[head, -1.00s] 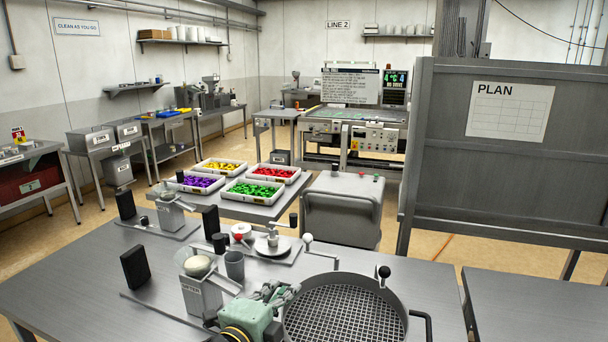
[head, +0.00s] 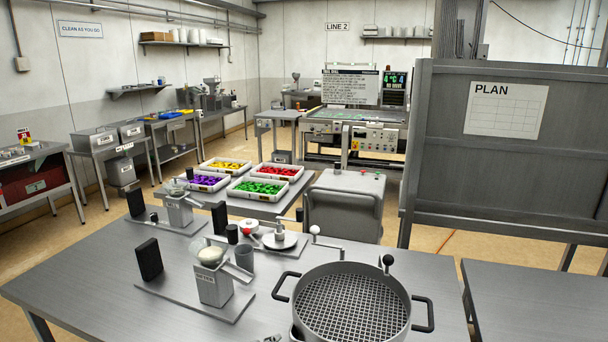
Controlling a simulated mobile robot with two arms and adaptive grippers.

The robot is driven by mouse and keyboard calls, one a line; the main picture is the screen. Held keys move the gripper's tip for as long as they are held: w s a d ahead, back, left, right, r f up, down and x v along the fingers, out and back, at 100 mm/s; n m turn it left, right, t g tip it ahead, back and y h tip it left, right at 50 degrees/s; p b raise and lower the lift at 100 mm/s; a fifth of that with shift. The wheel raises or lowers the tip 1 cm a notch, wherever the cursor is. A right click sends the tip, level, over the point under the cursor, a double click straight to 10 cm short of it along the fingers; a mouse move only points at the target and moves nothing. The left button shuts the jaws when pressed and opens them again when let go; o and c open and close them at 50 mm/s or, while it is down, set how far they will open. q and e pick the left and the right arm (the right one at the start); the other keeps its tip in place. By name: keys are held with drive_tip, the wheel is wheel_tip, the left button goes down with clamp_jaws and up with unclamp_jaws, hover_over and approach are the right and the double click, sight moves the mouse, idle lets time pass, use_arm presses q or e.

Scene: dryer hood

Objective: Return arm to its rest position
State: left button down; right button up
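Only a small sliver of what looks like my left gripper (head: 271,338) shows at the bottom edge of the head view, just left of the round pan. Its fingers are mostly cut off, so I cannot tell whether it is open or shut. My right gripper is out of view. The round grey pan with a mesh floor (head: 352,304) sits at the front of the table, with both side handles showing. A lever with a dark ball knob (head: 388,261) stands at its back rim.
On the grey table (head: 110,290) stand a labelled dispenser (head: 214,285), a grey cup (head: 244,258) and a black upright block (head: 148,259). Trays of coloured pieces (head: 262,190) lie on a table behind. A PLAN board (head: 505,109) stands at the right. The table's front left is clear.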

use_arm(q)
drive_tip(key=s+a+f+n+g+y, duration=0.1)
drive_tip(key=s+a+f+n+g, duration=0.3)
drive_tip(key=s, duration=0.6)
drive_tip(key=s+a+f+n+g+y, duration=0.2)
drive_tip(key=s+a+f+n, duration=0.25)
drive_tip(key=s, duration=0.55)
drive_tip(key=s+a+f+n+g+y, duration=0.1)
drive_tip(key=s+a+f+n+g, duration=0.35)
drive_tip(key=s, duration=0.65)
drive_tip(key=s+f+b+x, duration=0.1)
drive_tip(key=s+x, duration=0.2)
drive_tip(key=x, duration=1.1)
drive_tip(key=s+d+b+x, duration=0.1)
drive_tip(key=s+x, duration=0.2)
drive_tip(key=x, duration=1.2)
drive_tip(key=s+a+f+b, duration=0.1)
drive_tip(key=s+f, duration=0.7)
drive_tip(key=f, duration=0.1)
drive_tip(key=s+a+f+g+b, duration=0.1)
drive_tip(key=s+a+f, duration=0.1)
drive_tip(key=s+f, duration=0.6)
drive_tip(key=shift+s+a+f, duration=0.25)
drive_tip(key=shift+s+f, duration=0.15)
drive_tip(key=shift+s, duration=0.4)
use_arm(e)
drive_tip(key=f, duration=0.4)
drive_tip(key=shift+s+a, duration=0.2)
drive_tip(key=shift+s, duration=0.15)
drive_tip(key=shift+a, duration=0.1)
